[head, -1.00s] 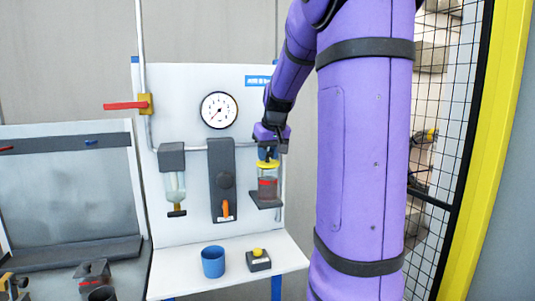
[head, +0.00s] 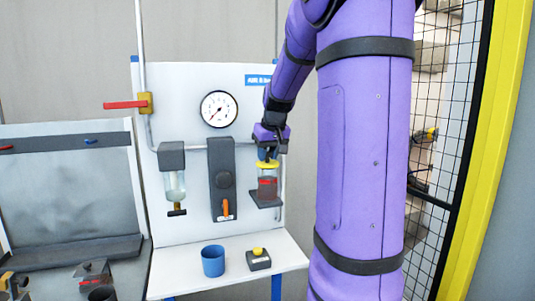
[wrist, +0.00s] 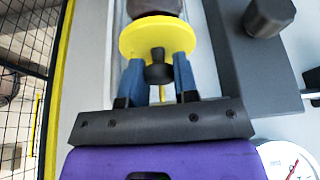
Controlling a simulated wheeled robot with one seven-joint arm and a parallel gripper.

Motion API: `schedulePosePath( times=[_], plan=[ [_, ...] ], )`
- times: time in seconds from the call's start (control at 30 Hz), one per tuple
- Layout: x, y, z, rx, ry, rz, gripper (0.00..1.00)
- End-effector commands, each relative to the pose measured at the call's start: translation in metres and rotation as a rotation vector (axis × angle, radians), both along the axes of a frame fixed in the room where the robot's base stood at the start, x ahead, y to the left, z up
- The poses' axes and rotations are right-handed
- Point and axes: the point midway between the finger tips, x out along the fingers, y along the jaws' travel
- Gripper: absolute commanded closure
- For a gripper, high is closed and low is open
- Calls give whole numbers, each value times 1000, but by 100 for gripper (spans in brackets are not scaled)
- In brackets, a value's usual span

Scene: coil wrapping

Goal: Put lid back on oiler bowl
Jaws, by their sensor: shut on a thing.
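The yellow lid (head: 267,164) is at the top of the oiler bowl (head: 267,185), a clear bowl with a red mark on a dark bracket on the white panel. In the wrist view the yellow lid (wrist: 150,37) is a round disc with a dark knob (wrist: 158,70). My gripper (head: 267,155) is above the bowl, its blue fingers shut on the lid's knob; it also shows in the wrist view (wrist: 158,78). The lid looks level over the bowl's mouth. I cannot tell whether it touches the rim.
A grey regulator block (head: 222,178) with an orange lever and a filter bowl (head: 174,187) are left of the oiler. A gauge (head: 219,109) is above. A blue cup (head: 213,261) and a yellow-button box (head: 258,259) stand on the shelf below. Mesh fencing (head: 440,100) is right.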

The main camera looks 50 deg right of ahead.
Motion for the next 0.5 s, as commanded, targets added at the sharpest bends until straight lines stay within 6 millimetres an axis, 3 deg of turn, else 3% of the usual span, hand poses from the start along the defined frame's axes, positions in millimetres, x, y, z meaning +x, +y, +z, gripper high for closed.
schedulePosePath(
  times=[0.47, 0.5],
  plan=[
    [0, 0, 0, 0, 0, 0, 95],
    [0, 0, 0, 0, 0, 0, 70]
  ],
)
